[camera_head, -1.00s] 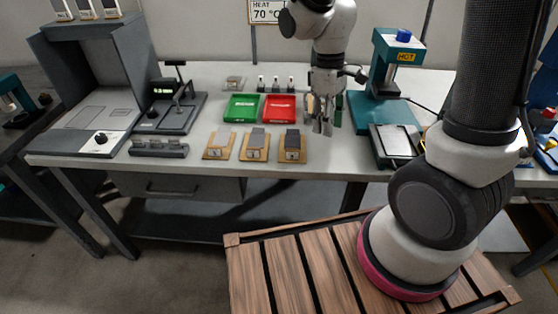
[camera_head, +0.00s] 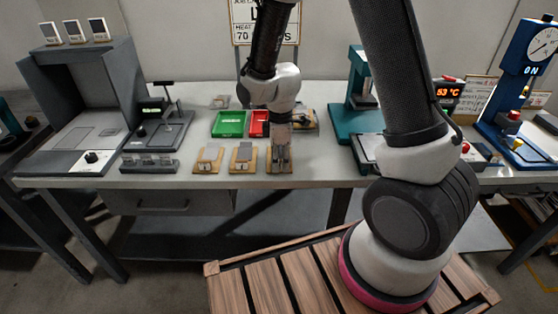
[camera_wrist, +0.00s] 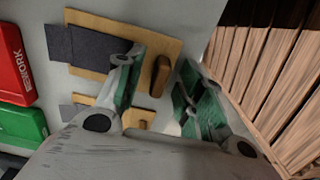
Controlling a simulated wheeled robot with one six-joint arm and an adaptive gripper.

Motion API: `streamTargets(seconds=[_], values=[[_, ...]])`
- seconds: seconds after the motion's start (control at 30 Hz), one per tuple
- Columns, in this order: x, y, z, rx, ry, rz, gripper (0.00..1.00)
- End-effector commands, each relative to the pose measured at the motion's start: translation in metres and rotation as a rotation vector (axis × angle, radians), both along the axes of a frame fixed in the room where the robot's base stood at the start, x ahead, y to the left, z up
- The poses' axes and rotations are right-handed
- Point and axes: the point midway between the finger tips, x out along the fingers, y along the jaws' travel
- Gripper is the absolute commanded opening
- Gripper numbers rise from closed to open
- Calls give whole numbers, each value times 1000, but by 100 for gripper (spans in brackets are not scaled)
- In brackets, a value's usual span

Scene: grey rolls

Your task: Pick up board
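Three tan boards with grey pieces on them stand in a row near the table's front edge: a left board (camera_head: 208,161), a middle board (camera_head: 243,160) and a right board (camera_head: 272,169). My gripper (camera_head: 280,160) is low over the right board and hides most of it. In the wrist view, a tan board (camera_wrist: 150,36) carries a dark grey sheet (camera_wrist: 90,48) and a small brown block handle (camera_wrist: 160,75). My gripper (camera_wrist: 163,75) is open there, its green-padded fingers on either side of the handle with gaps. A second board (camera_wrist: 110,108) is partly hidden.
A green tray (camera_head: 229,123) and a red tray (camera_head: 258,123) lie behind the boards. A grey slotted rack (camera_head: 150,164) stands left of them. A teal press (camera_head: 360,100) stands to the right. A wooden slatted platform (camera_head: 260,280) is in front of the table.

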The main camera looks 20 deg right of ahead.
Motion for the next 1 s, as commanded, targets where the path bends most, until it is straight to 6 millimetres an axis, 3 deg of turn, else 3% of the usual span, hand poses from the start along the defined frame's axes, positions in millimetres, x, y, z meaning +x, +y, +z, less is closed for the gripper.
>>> streamTargets(seconds=[0.1, 0.33, 0.53, 0.87, 1.0], values=[[0, 0, -9, 0, 1, 0, 38], [0, 0, -10, 0, 0, -1, 36], [0, 0, -9, 0, 0, -1, 0], [0, 0, -8, 1, -1, -1, 0], [1, 1, 5, 2, -5, -1, 0]])
